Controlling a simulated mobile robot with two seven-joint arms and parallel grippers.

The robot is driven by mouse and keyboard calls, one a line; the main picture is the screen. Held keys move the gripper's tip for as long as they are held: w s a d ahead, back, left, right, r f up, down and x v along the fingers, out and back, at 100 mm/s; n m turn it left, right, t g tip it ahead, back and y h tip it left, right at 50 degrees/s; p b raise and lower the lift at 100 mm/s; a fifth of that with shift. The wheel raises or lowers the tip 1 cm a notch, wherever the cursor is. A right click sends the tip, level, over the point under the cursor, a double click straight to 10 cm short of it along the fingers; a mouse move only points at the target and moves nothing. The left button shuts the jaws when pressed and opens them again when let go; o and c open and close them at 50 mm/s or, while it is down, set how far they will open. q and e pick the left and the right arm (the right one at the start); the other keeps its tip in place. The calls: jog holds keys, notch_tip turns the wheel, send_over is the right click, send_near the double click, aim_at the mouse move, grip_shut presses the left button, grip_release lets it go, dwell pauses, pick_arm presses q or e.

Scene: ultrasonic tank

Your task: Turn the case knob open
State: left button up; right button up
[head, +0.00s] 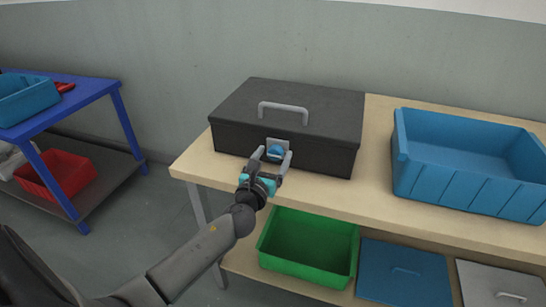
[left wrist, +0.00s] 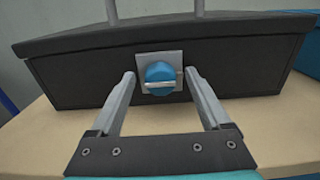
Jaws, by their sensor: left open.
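A dark grey case (head: 238,139) with a light grey handle (head: 283,109) on its lid stands shut on the wooden table. A blue round knob (head: 276,150) sits on a square grey plate on its front face. In the left wrist view the knob (left wrist: 160,76) has a pale bar lying about level across it. My left gripper (head: 272,157) is open in front of the knob. In the left wrist view the fingers of my left gripper (left wrist: 160,84) stand on either side of the knob, with gaps to it. My right gripper is not in view.
A blue bin (head: 470,187) stands on the table (head: 378,195) to the right of the case. A green bin (head: 306,270) and flat panels with handles are below. A blue rack (head: 104,92) stands apart at left. Table space between case and bin is clear.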

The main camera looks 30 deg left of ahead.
pick_arm(q)
jog(key=shift+a, duration=0.2)
jog(key=c, duration=1.2)
